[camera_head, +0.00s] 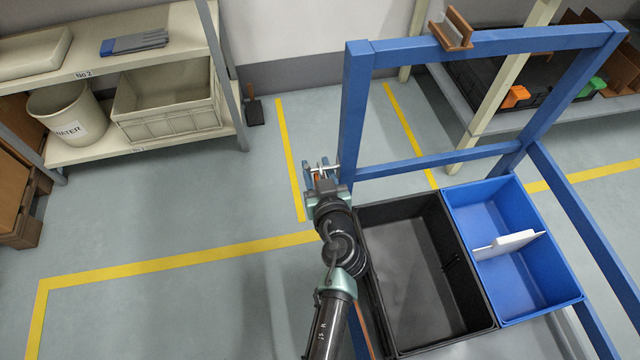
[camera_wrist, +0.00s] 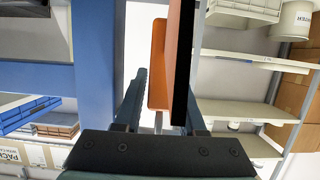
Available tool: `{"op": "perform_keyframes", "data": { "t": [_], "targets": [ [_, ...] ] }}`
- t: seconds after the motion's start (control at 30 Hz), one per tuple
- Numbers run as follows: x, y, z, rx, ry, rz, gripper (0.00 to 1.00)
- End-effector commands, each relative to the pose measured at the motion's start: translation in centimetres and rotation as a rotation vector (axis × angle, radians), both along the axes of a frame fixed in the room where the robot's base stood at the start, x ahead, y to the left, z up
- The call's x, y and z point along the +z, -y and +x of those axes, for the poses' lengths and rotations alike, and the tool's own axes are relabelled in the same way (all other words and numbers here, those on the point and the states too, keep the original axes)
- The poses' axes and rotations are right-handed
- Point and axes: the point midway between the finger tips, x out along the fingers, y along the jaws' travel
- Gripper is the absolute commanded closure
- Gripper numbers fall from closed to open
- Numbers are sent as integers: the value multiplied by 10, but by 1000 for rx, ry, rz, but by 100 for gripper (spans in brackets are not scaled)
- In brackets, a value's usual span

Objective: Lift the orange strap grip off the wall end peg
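The orange strap grip (camera_wrist: 158,65) rises between the fingers of my gripper (camera_wrist: 165,95) in the wrist view, with a dark-sided face along its right. A gap shows between the left finger and the orange. The right finger is partly behind the dark side, so contact there cannot be told. In the head view my gripper (camera_head: 321,172) is beside the left blue post, with a small bit of orange (camera_head: 318,178) between its fingers. Short pale rods (camera_head: 325,167) show at the post; which one is the end peg cannot be told, and the grip's hanging point is hidden.
The blue frame post (camera_head: 354,110) stands close right of my gripper. A black bin (camera_head: 445,215) and a blue bin (camera_head: 570,284) with a white plate (camera_head: 510,243) lie to the right. A shelf (camera_head: 175,145) stands left.

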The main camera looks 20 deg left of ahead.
Motion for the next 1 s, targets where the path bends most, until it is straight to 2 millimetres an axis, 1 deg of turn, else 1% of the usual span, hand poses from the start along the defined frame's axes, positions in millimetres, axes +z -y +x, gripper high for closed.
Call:
{"op": "perform_keyframes", "data": {
  "t": [0.03, 0.1, 0.2, 0.67, 0.77, 0.93, 1.0],
  "targets": [
    [0, 0, 0, 0, 0, 0, 72],
    [0, 0, 0, 0, 0, 0, 84],
    [0, 0, 0, 0, 0, 0, 100],
    [2, 0, 0, 0, 0, 1, 100],
    [7, 0, 0, 0, 0, 1, 100],
    [21, 0, 0, 0, 0, 1, 100],
    [20, -13, -9, 4, -3, 1, 100]
  ]
}}
